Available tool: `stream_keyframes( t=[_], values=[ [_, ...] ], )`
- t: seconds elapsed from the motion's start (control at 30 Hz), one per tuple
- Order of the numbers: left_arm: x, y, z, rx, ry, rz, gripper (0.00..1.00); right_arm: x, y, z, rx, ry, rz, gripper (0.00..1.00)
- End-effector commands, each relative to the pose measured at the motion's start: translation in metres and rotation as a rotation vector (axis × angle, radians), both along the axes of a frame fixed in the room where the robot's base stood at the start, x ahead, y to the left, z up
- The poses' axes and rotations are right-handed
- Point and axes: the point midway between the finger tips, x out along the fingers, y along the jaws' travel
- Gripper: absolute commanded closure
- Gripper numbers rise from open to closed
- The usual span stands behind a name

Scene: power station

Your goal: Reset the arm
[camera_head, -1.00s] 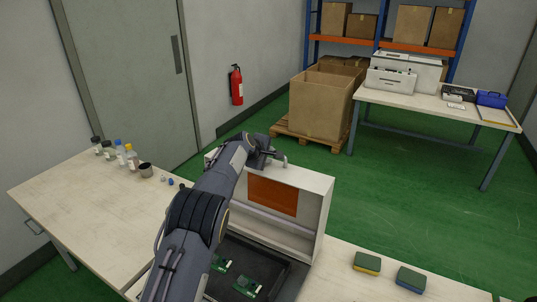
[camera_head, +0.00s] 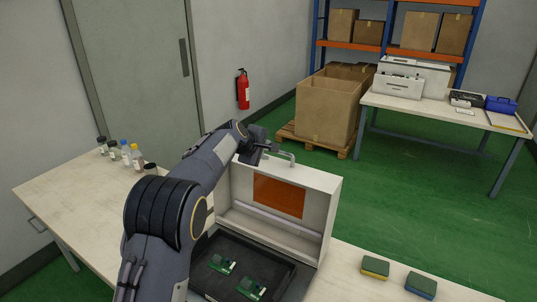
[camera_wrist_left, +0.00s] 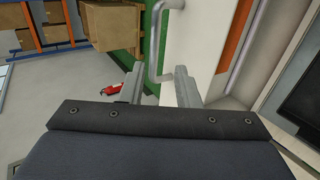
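My left gripper (camera_head: 264,150) is at the top edge of the raised lid of a white case (camera_head: 328,215), near the lid's metal handle (camera_head: 286,156). In the left wrist view the two fingers of this gripper (camera_wrist_left: 157,84) stand apart with a clear gap and nothing held. The handle (camera_wrist_left: 157,45) shows just ahead of that gap; whether it touches a finger cannot be told. The lid stands upright and has an orange window (camera_head: 278,195). Two green circuit boards (camera_head: 221,264) lie in the case's black tray (camera_head: 262,252). My right gripper is out of view.
Several bottles (camera_head: 126,152) stand at the left of the table (camera_head: 80,190), with a dark metal cup (camera_head: 150,169) beside them. Two sponges (camera_head: 375,267) lie to the right of the case. Green floor lies open behind, before a cardboard box (camera_head: 328,108) on a pallet.

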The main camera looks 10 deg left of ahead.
Motion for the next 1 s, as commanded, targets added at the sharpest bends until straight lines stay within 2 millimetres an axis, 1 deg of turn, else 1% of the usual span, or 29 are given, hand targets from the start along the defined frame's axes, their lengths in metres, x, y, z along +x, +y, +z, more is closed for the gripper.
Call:
stream_keyframes(
  t=[0.23, 0.3, 0.37, 0.47, 0.5, 0.57, 0.6, 0.67, 0.7, 0.77, 0.8, 0.87, 0.9, 0.97, 1.0],
  values=[
    [-0.001, 0.0, 0.001, 0.0, 0.0, 0.0, 0.71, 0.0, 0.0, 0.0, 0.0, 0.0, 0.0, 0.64],
    [-0.002, 0.004, 0.002, 0.001, 0.002, 0.001, 0.71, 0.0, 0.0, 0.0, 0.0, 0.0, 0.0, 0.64],
    [-0.008, 0.013, 0.005, 0.002, 0.006, 0.0, 0.71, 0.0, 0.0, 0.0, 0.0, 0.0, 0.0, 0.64],
    [-0.032, 0.043, 0.014, 0.01, 0.023, -0.008, 0.71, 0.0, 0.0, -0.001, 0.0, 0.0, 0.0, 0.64],
    [-0.048, 0.057, 0.018, 0.015, 0.03, -0.019, 0.71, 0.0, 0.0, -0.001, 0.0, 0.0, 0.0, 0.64],
    [-0.077, 0.079, 0.024, 0.029, 0.045, -0.047, 0.71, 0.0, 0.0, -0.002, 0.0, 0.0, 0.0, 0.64],
    [-0.1, 0.092, 0.027, 0.04, 0.051, -0.072, 0.71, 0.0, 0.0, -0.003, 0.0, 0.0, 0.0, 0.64],
    [-0.136, 0.105, 0.03, 0.062, 0.06, -0.12, 0.71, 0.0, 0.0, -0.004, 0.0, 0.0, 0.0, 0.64],
    [-0.161, 0.112, 0.033, 0.079, 0.059, -0.154, 0.71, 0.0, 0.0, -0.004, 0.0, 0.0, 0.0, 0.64],
    [-0.2, 0.119, 0.034, 0.111, 0.058, -0.211, 0.71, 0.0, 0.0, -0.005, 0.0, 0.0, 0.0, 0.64],
    [-0.226, 0.122, 0.033, 0.134, 0.055, -0.251, 0.71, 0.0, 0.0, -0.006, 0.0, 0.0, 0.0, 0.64],
    [-0.267, 0.123, 0.032, 0.176, 0.045, -0.314, 0.71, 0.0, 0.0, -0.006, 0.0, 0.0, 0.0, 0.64],
    [-0.293, 0.122, 0.029, 0.207, 0.038, -0.359, 0.71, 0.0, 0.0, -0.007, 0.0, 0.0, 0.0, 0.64],
    [-0.334, 0.12, 0.022, 0.262, 0.027, -0.425, 0.71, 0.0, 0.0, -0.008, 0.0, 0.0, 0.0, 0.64],
    [-0.36, 0.117, 0.016, 0.303, 0.02, -0.47, 0.71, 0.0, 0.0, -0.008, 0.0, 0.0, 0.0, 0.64]
  ],
)
